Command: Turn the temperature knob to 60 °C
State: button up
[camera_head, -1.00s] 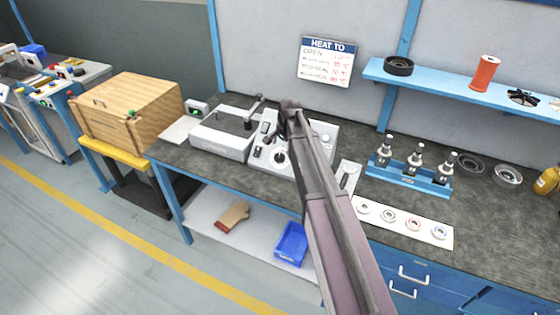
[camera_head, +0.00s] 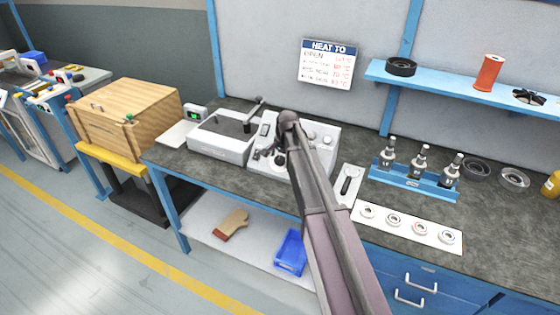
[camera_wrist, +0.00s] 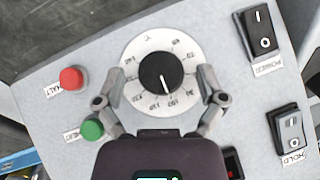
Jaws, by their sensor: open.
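The temperature knob (camera_wrist: 161,71) is round and black, on a white dial printed with numbers and a °C mark. Its white pointer line points down in the wrist view, toward the dial's lower edge; most numbers are too blurred to read surely. My gripper (camera_wrist: 163,73) is open, one finger on each side of the knob and over the dial, with gaps between fingers and knob. In the head view my gripper (camera_head: 273,155) is at the grey control panel (camera_head: 325,138), and my arm hides part of it.
Red (camera_wrist: 72,79) and green (camera_wrist: 92,129) buttons sit left of the dial.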

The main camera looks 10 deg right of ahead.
jog(key=c, duration=1.2)
jog(key=shift+o, duration=0.2)
jog(key=shift+d, duration=0.15)
